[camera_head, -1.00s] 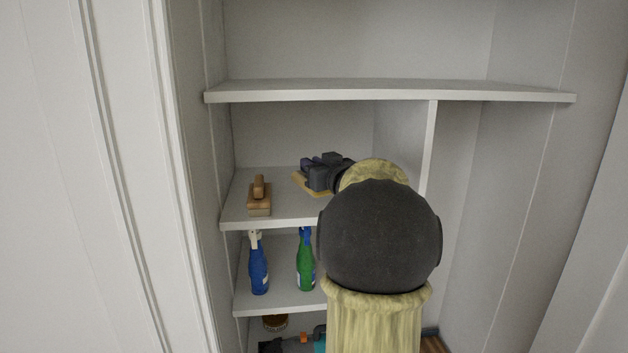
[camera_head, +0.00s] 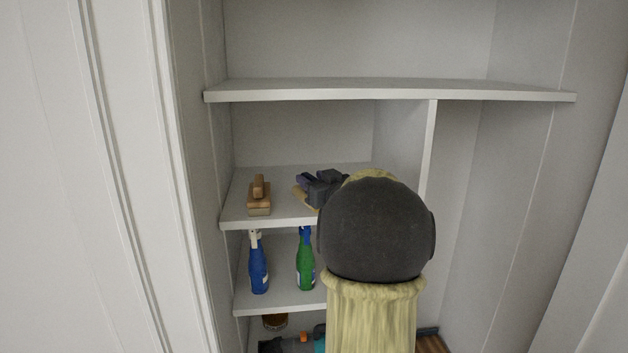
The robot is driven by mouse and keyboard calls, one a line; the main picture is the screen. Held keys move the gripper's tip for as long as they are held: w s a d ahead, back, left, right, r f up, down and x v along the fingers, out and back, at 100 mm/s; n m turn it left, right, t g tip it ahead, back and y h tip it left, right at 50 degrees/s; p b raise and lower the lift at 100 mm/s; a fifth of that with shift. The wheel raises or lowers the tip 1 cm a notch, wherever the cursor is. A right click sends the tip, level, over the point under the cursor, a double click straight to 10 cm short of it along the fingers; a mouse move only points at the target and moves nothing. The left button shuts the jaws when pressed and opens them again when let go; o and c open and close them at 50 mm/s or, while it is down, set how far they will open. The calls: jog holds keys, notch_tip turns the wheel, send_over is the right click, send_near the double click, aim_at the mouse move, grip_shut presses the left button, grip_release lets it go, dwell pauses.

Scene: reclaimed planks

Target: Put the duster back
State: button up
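My gripper (camera_head: 312,197) is dark and reaches in over the middle shelf of the cupboard, left of my own arm's big dark joint. A tan, flat thing (camera_head: 300,196) shows at the gripper's lower left. It may be the duster, but most of it is hidden behind the gripper and arm. I cannot see the fingertips clearly, or whether the tan thing touches the shelf. A brown wooden block with a handle on top (camera_head: 259,202) stands on the left of the same shelf, apart from the gripper.
The middle shelf (camera_head: 238,215) has an upright divider (camera_head: 429,150) at its right and a bare upper shelf (camera_head: 390,91) above. Below stand a blue spray bottle (camera_head: 259,268) and a green bottle (camera_head: 306,265). A brown brush (camera_head: 275,322) and other items lie lower down.

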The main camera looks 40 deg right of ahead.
jog(key=shift+r, duration=0.15)
jog(key=s+a+b, duration=0.2)
jog(key=s+b, duration=0.1)
jog(key=s, duration=0.9)
